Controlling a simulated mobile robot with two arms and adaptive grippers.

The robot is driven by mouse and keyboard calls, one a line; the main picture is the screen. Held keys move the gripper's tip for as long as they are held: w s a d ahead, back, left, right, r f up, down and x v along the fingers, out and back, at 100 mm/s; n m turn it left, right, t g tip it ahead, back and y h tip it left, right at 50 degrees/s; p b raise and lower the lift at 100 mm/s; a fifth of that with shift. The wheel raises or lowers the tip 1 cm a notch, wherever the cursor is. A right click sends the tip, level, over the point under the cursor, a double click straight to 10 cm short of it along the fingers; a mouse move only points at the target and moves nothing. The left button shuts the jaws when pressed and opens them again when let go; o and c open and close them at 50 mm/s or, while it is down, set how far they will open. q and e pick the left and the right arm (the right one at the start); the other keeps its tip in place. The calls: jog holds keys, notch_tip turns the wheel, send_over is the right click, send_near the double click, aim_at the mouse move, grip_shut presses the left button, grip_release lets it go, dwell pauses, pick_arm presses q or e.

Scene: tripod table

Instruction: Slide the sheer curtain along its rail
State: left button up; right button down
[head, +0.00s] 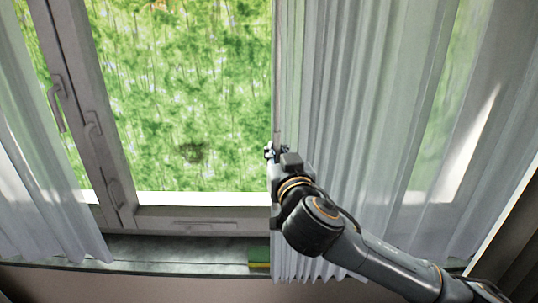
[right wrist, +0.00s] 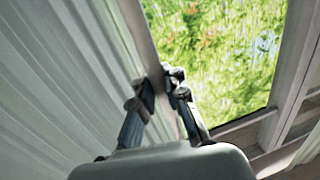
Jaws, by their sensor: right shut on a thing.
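The sheer curtain (head: 350,110) is white and pleated, and it hangs over the right part of the window in the head view. It fills the left side of the right wrist view (right wrist: 60,90). My right gripper (head: 270,152) is at the curtain's left edge. In the right wrist view its fingers (right wrist: 161,92) are shut on that edge, with a narrow strip of cloth between them. The rail is out of view. My left gripper is not in view.
Another sheer curtain (head: 35,170) hangs at the far left. The window frame (head: 85,90) with handles stands beside it, and green foliage shows through the glass. A grey sill (head: 180,252) runs below, with a green and yellow object (head: 259,257) near the curtain's lower edge.

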jog(key=d, duration=1.3)
jog(key=shift+f+b, duration=0.3)
jog(key=c, duration=1.7)
grip_release()
jog(key=o, duration=0.3)
jog(key=shift+s+d, duration=0.1)
jog(key=shift+s, duration=0.1)
jog(key=shift+s+r, duration=0.1)
jog(key=shift+r, duration=0.15)
